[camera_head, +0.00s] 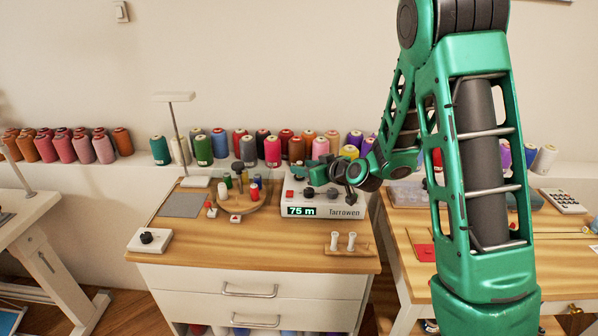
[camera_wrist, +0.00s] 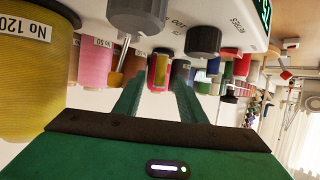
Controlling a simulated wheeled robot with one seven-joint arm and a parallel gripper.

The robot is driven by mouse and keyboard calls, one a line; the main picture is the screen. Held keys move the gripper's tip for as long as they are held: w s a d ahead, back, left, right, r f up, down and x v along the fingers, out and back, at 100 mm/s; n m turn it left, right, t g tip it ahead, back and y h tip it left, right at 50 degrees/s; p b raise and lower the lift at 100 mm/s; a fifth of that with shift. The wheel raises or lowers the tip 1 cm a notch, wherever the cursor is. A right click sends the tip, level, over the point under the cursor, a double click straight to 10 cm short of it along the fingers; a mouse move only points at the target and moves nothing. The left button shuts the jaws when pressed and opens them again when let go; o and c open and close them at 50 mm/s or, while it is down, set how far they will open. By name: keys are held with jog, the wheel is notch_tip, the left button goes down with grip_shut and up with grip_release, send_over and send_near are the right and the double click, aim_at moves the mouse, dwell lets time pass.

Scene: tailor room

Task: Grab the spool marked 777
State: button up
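No marking 777 is readable in either view. My gripper (camera_head: 318,170) is over the white Tarrowen machine (camera_head: 345,208), in front of that row. In the wrist view, which looks upside down, my gripper (camera_wrist: 157,88) has its two green fingers apart. A red and yellow spool (camera_wrist: 158,72) shows between the fingertips; I cannot tell whether it is within reach. A yellow spool labelled No 120 (camera_wrist: 35,75) and a pink spool labelled No 50 (camera_wrist: 97,62) are beside.
The machine's dark knobs (camera_wrist: 203,40) are close to my fingers in the wrist view. Small spools stand on a wooden holder (camera_head: 262,201) on the cabinet top. The cabinet's front is mostly clear.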

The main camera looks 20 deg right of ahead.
jog(key=shift+x, duration=1.7)
grip_shut()
jog(key=shift+r, duration=0.15)
